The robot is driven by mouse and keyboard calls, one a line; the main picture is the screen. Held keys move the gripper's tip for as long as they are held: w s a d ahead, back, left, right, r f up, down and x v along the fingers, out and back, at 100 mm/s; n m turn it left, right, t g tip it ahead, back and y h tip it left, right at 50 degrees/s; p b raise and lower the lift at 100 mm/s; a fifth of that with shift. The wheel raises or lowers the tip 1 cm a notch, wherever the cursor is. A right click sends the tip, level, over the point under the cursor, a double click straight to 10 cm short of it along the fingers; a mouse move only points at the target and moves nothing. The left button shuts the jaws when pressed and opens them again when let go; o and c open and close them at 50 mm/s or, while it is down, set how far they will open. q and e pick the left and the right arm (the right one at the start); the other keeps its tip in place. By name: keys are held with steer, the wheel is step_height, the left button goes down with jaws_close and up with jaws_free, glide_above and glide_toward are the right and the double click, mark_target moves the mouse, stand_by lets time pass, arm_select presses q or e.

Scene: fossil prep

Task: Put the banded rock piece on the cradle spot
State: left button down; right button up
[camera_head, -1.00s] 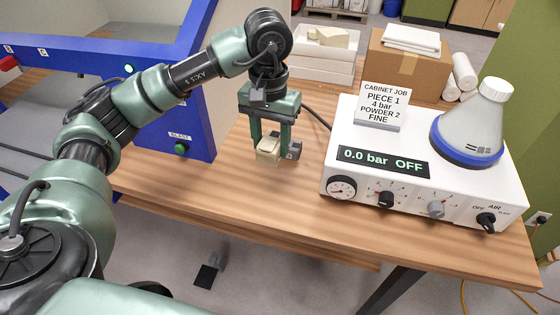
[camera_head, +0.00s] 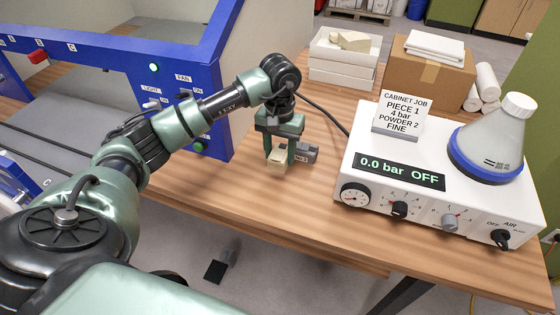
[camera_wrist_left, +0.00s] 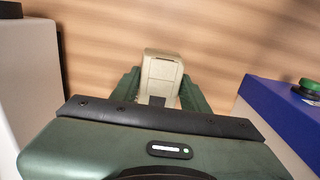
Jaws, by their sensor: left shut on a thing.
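My left gripper (camera_head: 280,150) is shut on a pale cream block (camera_head: 277,167), held at or just above the wooden table between the blue cabinet and the white console. The block (camera_wrist_left: 161,75) also shows between the dark green fingers in the left wrist view. I see no clear bands on it, so I cannot tell if it is the banded rock piece. A small grey part (camera_head: 305,153) sits beside the fingers. I cannot make out the cradle spot in either view. My right gripper is not in view.
The blue-framed cabinet (camera_head: 208,85) stands left, its grey floor partly visible. The white console (camera_head: 350,165) reads "0.0 bar OFF" and carries a job card (camera_head: 402,112) and a flask (camera_head: 490,140). A carton (camera_head: 425,75) and white trays (camera_head: 340,65) stand behind. The front table strip is clear.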

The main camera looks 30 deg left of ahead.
mark_target(280, 175)
arm_select(q)
steer(key=shift+w+f+p, duration=0.1)
steer(key=shift+f+p, duration=0.35)
steer(key=shift+f, duration=2.1)
steer(key=c, duration=1.1)
jaws_free()
steer(key=shift+f, duration=0.1)
steer(key=shift+c, duration=0.2)
steer(key=o, duration=0.4)
steer(key=shift+r, duration=0.2)
